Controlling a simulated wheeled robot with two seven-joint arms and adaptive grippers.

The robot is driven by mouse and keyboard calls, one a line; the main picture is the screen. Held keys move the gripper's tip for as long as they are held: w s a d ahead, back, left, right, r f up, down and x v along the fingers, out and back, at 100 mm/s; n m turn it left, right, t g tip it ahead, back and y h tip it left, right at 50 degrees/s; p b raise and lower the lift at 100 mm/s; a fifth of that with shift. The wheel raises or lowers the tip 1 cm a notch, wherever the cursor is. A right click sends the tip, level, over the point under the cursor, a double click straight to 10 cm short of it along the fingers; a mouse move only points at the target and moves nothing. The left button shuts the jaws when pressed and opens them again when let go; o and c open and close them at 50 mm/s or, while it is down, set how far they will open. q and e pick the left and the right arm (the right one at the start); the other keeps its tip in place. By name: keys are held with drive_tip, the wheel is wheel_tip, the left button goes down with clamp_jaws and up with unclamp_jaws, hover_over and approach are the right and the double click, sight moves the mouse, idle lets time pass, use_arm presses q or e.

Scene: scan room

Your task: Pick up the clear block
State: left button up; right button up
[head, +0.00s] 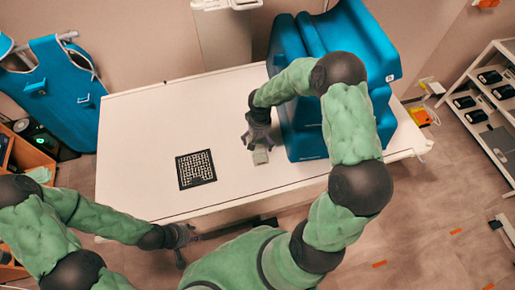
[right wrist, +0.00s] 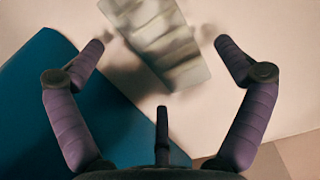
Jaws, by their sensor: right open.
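The clear block (head: 261,157) looks small and grey-green on the white table (head: 135,150), just left of the large blue padded piece. In the right wrist view the block (right wrist: 158,35) is pale, streaked and see-through, at the top centre. My right gripper (head: 258,138) is over the table at the block's far side, pointing down. In the right wrist view my right gripper (right wrist: 158,46) has its fingers spread wide, with the block between and beyond the tips, not gripped. My left gripper (head: 182,238) is low, off the table's front edge, away from the block; its fingers are too small to read.
A large blue padded piece (head: 300,115) stands on the table right beside the block; it also shows in the right wrist view (right wrist: 40,80). A black patterned square (head: 196,169) lies left on the table. The table's left part is otherwise clear. A shelf (head: 490,85) stands at the right.

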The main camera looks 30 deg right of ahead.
sight(260, 145)
wheel_tip(260, 145, down, 4)
drive_tip(key=shift+s+d+f, duration=0.1)
drive_tip(key=shift+s+f, duration=0.05)
drive_tip(key=shift+f, duration=0.1)
drive_tip(key=c, duration=1.4)
drive_tip(key=shift+r, duration=0.15)
